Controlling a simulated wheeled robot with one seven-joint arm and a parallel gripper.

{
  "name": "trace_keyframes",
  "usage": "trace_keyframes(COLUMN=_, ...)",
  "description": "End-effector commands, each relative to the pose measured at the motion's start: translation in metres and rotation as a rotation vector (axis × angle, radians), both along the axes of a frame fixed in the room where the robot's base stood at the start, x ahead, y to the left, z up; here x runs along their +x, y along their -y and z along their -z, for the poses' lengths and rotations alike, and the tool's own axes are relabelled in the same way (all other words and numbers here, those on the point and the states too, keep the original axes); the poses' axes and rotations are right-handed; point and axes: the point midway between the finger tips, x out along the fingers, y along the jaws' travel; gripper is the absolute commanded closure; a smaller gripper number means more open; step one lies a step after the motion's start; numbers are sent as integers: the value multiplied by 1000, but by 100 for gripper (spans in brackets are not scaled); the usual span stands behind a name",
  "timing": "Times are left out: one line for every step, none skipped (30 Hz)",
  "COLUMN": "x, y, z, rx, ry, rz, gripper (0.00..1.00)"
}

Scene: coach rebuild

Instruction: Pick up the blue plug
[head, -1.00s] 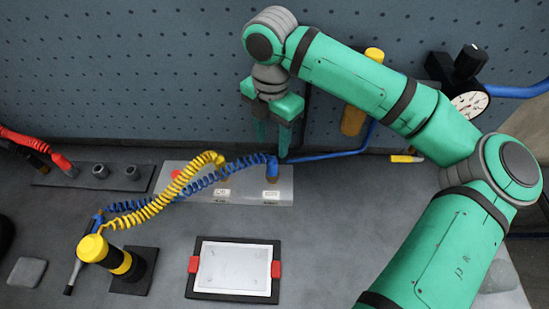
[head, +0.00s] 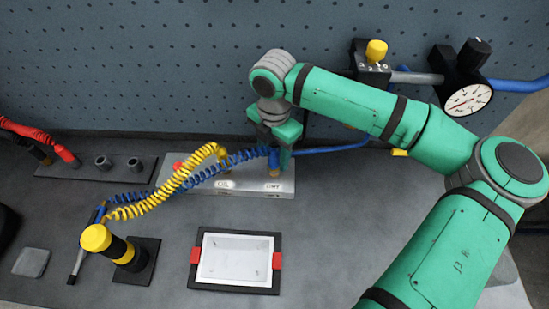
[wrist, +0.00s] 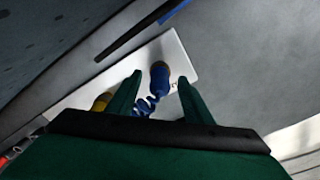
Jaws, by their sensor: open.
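The blue plug (head: 274,158) stands upright on the right part of the light grey plate (head: 225,190), with a coiled blue cord running left from it. My gripper (head: 278,150) is low over the plate, right at the plug, and partly overlaps it in the head view. In the wrist view my gripper (wrist: 159,80) is open, with one green finger on each side of the blue plug (wrist: 159,77). Neither finger clearly touches the plug. The plug's lower end is hard to make out.
A coiled yellow cord (head: 170,190) crosses the plate beside the blue one. A yellow-capped black post (head: 122,252) and a white tray (head: 235,260) in a black frame are nearer. A gauge (head: 467,99) is at the right; pegboard stands behind.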

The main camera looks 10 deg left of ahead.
Motion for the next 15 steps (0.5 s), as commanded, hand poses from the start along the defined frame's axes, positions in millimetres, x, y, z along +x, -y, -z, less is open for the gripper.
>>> trace_keyframes(x=0, y=0, z=0, rx=0, ry=0, rz=0, gripper=54)
trace_keyframes(x=0, y=0, z=0, rx=0, ry=0, rz=-1, gripper=54)
trace_keyframes(x=0, y=0, z=0, rx=0, ry=0, rz=-1, gripper=63)
trace_keyframes(x=0, y=0, z=0, rx=0, ry=0, rz=-1, gripper=70)
trace_keyframes(x=0, y=0, z=0, rx=0, ry=0, rz=-1, gripper=78)
trace_keyframes(x=0, y=-1, z=0, rx=0, ry=0, rz=-1, gripper=87)
trace_keyframes(x=0, y=-1, z=0, rx=0, ry=0, rz=-1, gripper=94)
trace_keyframes(x=0, y=-1, z=0, rx=0, ry=0, rz=-1, gripper=100)
trace_keyframes(x=0, y=-1, z=0, rx=0, ry=0, rz=-1, gripper=100)
trace_keyframes(x=0, y=-1, z=-1, rx=0, ry=0, rz=-1, gripper=100)
trace_keyframes(x=0, y=-1, z=0, rx=0, ry=0, rz=-1, gripper=100)
trace_keyframes(x=0, y=0, z=0, rx=0, ry=0, rz=-1, gripper=100)
trace_keyframes(x=0, y=0, z=0, rx=0, ry=0, rz=-1, gripper=100)
trace_keyframes(x=0, y=0, z=0, rx=0, ry=0, rz=-1, gripper=100)
trace_keyframes(x=0, y=-1, z=-1, rx=0, ry=0, rz=-1, gripper=100)
